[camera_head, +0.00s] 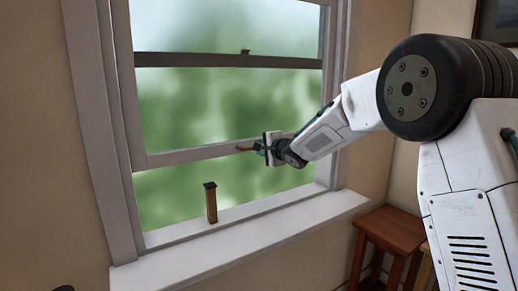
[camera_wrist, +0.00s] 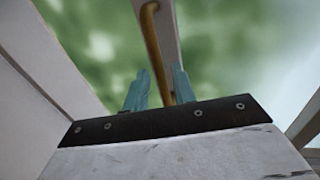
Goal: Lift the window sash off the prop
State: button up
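In the head view the lower window sash (camera_head: 195,155) is raised, its bottom rail high over the sill. A short wooden prop (camera_head: 211,205) with a dark cap stands upright on the sill. Green background shows between the prop's top and the rail, so they look apart. My gripper (camera_head: 260,148) is at the brass-coloured sash handle (camera_head: 244,148) on the rail. In the wrist view the handle (camera_wrist: 151,28) runs between my two teal fingers (camera_wrist: 158,85). The fingers look closed around it, though the exact contact is partly hidden.
The white sill (camera_head: 245,232) is clear apart from the prop. A sash latch (camera_head: 245,51) sits on the dark rail above. A reddish wooden stool (camera_head: 393,225) stands below the sill at the right. A framed picture (camera_head: 496,20) hangs at the upper right.

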jog(key=v, duration=0.6)
jog(key=shift+s, duration=0.15)
jog(key=s+d+f+n+g+h, duration=0.25)
jog(key=d+f+h, duration=0.2)
jog(key=f, duration=0.25)
jog(key=s+d+f+n+g+h, duration=0.1)
jog(key=s+d+n+g+h, duration=0.1)
jog(key=s+d, duration=0.4)
jog(key=s+d+f+n+g+h, duration=0.2)
jog(key=s+d+n, duration=0.1)
jog(key=s, duration=0.5)
jog(key=s+d+r+n+g, duration=0.1)
jog(key=s+n+g, duration=0.1)
jog(key=s, duration=1.7)
jog(key=s+d+r+n+g+y, duration=0.1)
jog(key=s+r+n+g, duration=0.1)
jog(key=s, duration=1.7)
jog(key=shift+d+n+g, duration=0.3)
jog(key=shift+n+g, duration=0.25)
jog(key=shift+g, duration=0.4)
